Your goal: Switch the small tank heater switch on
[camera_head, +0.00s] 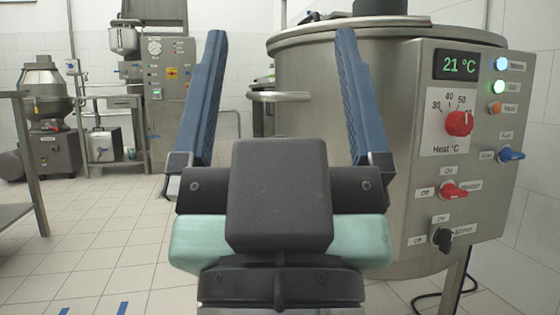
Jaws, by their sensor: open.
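The tank (345,85) is a steel drum at the right, with a control panel (480,130) facing me. The red heater switch (454,191) is low on the panel, with an "On" label above it and an "Off" label at its left. Its handle lies roughly level, in line with the "Off" label, not turned up to "On". My gripper (281,38) is in the middle of the view, its two blue fingers wide apart with nothing between them. It is left of the panel and apart from the switch; the right finger overlaps the tank's side in the picture.
The panel also has a display (458,66) reading 21 °C, a red heat dial (459,123), a blue switch (511,154), a black switch (442,239) and several lamps. A machine (166,90) and a steel table (22,155) stand at the left. The tiled floor (95,255) between is clear.

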